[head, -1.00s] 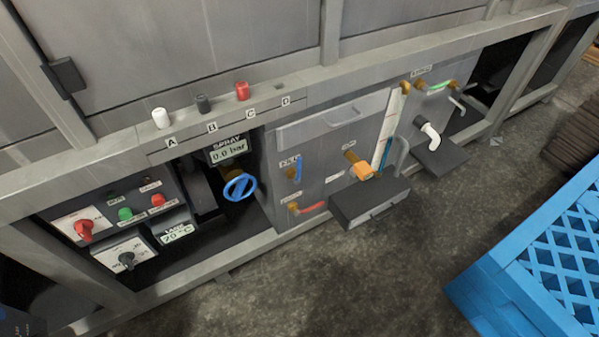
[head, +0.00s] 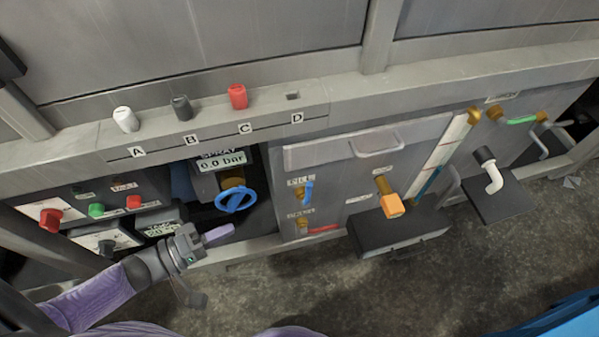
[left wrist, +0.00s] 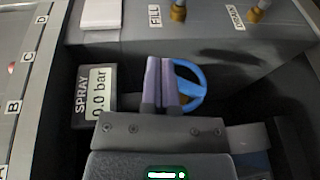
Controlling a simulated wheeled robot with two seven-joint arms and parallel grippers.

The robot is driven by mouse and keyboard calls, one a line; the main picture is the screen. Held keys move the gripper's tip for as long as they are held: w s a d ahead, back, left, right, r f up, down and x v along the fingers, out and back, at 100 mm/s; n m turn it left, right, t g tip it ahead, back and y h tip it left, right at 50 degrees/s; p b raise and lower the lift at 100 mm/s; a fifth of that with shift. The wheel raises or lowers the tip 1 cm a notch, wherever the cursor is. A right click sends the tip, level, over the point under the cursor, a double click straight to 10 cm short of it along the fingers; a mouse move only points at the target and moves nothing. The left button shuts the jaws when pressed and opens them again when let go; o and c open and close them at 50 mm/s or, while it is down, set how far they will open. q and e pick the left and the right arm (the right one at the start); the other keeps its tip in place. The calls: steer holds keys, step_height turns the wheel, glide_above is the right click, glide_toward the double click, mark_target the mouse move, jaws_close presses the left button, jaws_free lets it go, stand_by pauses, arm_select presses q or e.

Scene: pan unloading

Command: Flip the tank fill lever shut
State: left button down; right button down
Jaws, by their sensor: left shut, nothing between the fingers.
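The fill lever (head: 308,190) is a small blue handle on a brass valve, beside the FILL label on the grey panel. It hangs roughly upright. In the left wrist view the FILL label (left wrist: 154,16) shows at the top with part of its brass valve (left wrist: 178,11); the lever's blue handle is not clear there. My left gripper (head: 231,231) is shut and empty, below the blue handwheel and to the left of the fill lever, apart from it. Its closed purple fingers (left wrist: 160,84) appear in front of the wheel in the left wrist view. My right gripper is not in view.
The blue handwheel (head: 236,201) sits under the spray display (head: 222,161). The red drain lever (head: 323,229) lies below the fill lever. An orange-handled valve (head: 391,204) stands out above a dark box (head: 400,236). A blue crate (head: 565,318) is at lower right.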

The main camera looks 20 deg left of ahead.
mark_target(306, 192)
arm_select(q)
steer(key=shift+w+d+r+h, duration=0.25)
steer(key=shift+r+h, duration=0.1)
steer(key=shift+r, duration=0.1)
steer(key=shift+w+d+r+h, duration=0.2)
steer(key=shift+w+r+h, duration=0.05)
steer(key=shift+r+h, duration=0.15)
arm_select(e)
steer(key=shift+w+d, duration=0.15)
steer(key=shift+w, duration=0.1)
